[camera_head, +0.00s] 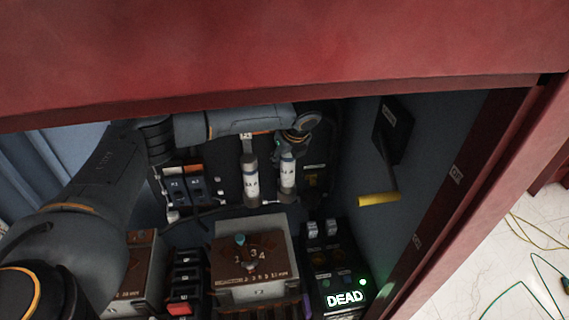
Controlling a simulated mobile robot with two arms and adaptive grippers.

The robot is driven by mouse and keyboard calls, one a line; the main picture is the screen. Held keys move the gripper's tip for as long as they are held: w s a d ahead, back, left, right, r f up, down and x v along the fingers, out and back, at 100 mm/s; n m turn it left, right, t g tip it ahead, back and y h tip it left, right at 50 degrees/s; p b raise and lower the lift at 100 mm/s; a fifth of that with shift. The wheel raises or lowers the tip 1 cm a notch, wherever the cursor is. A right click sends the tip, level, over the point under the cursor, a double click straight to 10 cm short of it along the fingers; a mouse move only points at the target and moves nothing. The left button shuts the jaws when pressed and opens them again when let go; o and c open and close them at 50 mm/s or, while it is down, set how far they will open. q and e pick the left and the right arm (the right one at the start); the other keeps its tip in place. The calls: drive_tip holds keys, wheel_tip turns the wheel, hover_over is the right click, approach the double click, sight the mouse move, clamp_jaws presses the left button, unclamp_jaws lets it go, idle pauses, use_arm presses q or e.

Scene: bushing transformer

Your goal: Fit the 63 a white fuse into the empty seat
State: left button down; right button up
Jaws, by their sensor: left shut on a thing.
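Two white cylindrical fuses with dark print and grey ends stand upright side by side at the back of the cabinet. The left white fuse (251,182) stands clear of my gripper, its top partly under my arm. My left gripper (289,150) reaches in from the left and is shut on the upper end of the right white fuse (287,178). The print is too small to read surely. The jaws and wrist hide the top of this fuse and the seat behind it, so I cannot tell whether it is seated. My right gripper is out of view.
The red cabinet edge (280,60) crosses above my arm. A black lever with a yellow handle (379,199) projects on the right wall.

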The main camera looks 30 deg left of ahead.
sight(285, 166)
use_arm(q)
wheel_tip(285, 166, down, 2)
drive_tip(key=shift+w+f+p, duration=0.1)
drive_tip(key=shift+f+p, duration=0.1)
drive_tip(key=shift+p, duration=0.65)
drive_tip(key=shift+f, duration=0.55)
drive_tip(key=c, duration=1.2)
unclamp_jaws()
drive_tip(key=o, duration=0.4)
drive_tip(key=shift+o, duration=0.2)
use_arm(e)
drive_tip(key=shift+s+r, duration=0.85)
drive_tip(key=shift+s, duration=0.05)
use_arm(q)
drive_tip(key=shift+r, duration=0.25)
drive_tip(key=b+v, duration=0.3)
drive_tip(key=v, duration=0.8)
drive_tip(key=shift+r, duration=0.3)
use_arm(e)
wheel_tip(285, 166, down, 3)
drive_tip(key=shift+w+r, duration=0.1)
